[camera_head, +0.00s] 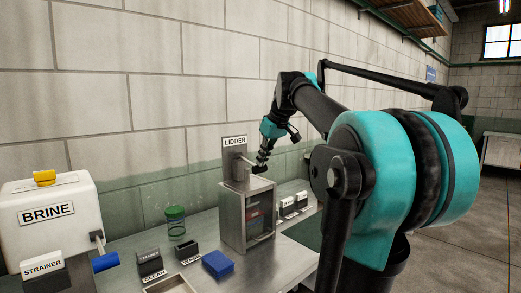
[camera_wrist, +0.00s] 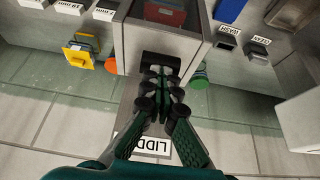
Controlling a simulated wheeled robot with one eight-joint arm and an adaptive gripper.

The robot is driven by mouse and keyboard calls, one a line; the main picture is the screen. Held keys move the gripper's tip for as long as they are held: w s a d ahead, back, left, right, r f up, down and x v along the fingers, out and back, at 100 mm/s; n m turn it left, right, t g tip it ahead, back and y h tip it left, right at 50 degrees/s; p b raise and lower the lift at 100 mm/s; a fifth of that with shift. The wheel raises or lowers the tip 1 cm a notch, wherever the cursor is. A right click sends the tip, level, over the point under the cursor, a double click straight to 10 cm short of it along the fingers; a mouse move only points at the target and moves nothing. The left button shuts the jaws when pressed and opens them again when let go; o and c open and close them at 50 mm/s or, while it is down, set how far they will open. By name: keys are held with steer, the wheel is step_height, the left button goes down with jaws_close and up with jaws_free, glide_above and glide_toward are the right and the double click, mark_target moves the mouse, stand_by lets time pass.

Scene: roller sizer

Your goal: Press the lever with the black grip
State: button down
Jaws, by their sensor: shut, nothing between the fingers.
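The lidder (camera_head: 246,218) is a grey metal box with a labelled back plate, standing on the bench against the wall. In the wrist view, a wide black grip (camera_wrist: 161,61) lies across the lidder's top edge. My gripper (camera_wrist: 162,77) is shut and empty, with its fingertips right at the grip. I cannot tell whether they touch it. In the head view, my gripper (camera_head: 261,165) points down over the lidder's top, and the grip is hard to tell from the dark fingers.
A white brine machine (camera_head: 88,218) with a blue-handled lever (camera_head: 105,262) stands at the left. A green-lidded jar (camera_head: 176,224), a blue block (camera_head: 218,264) and small labelled holders (camera_head: 150,262) are on the bench. An orange knob (camera_wrist: 110,65) is beside the lidder.

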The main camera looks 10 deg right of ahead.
mark_target(262, 168)
step_height(262, 168, down, 3)
steer(key=shift+f+t+y, duration=0.1)
steer(key=shift+t+y, duration=0.6)
steer(key=shift+t, duration=0.5)
steer(key=shift+s+f, duration=0.15)
steer(key=shift+f, duration=0.5)
